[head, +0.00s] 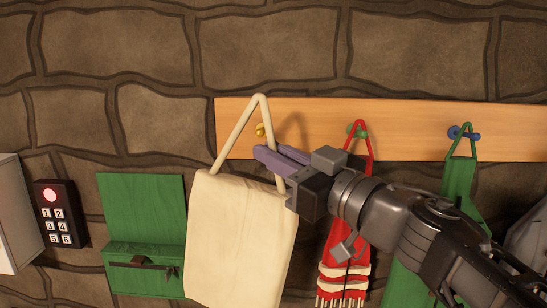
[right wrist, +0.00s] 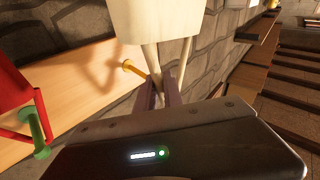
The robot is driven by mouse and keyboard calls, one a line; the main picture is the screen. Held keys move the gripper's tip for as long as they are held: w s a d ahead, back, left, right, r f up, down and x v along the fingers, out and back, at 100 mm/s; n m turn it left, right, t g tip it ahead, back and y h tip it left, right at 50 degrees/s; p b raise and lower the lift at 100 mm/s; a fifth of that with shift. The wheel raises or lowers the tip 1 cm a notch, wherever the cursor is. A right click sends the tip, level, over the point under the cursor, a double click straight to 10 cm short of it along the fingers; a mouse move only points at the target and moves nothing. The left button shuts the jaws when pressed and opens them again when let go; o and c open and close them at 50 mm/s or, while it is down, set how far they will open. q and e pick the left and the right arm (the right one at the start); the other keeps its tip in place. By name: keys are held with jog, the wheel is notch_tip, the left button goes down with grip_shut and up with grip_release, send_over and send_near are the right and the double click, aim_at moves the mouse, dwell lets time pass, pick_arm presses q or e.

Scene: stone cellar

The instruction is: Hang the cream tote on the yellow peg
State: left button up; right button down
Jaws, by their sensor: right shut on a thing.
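The cream tote (head: 240,235) hangs from its pointed strap in front of the wall at centre, and its body also shows in the right wrist view (right wrist: 158,20). My right gripper (head: 270,154) has its purple fingers shut on the strap at its right side. The yellow peg (head: 260,130) shows through the strap loop, below its top, on the wooden rail. In the right wrist view the yellow peg (right wrist: 132,67) juts from the rail towards the strap. Whether the peg passes into the loop or stays behind it, I cannot tell. My left gripper is out of view.
Along the wooden rail (head: 400,115), a red striped thing (head: 336,240) hangs on a green peg (head: 357,131) and a green thing (head: 458,190) on a blue peg (head: 463,134). A green wall holder (head: 142,205) and a black keypad (head: 57,215) are at left.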

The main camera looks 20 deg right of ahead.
jog(key=shift+w+d+f, duration=0.15)
jog(key=shift+w+d, duration=0.3)
jog(key=shift+w, duration=0.4)
jog(key=w+d+f+b, duration=0.1)
jog(key=w+d+f, duration=0.1)
jog(key=w+f, duration=0.1)
jog(key=shift+w+f, duration=0.25)
jog(key=shift+w, duration=0.5)
jog(key=shift+d, duration=0.1)
jog(key=c, duration=1.4)
grip_release()
jog(key=shift+f, duration=0.1)
jog(key=shift+b+v, duration=0.35)
jog(key=shift+v, duration=3.55)
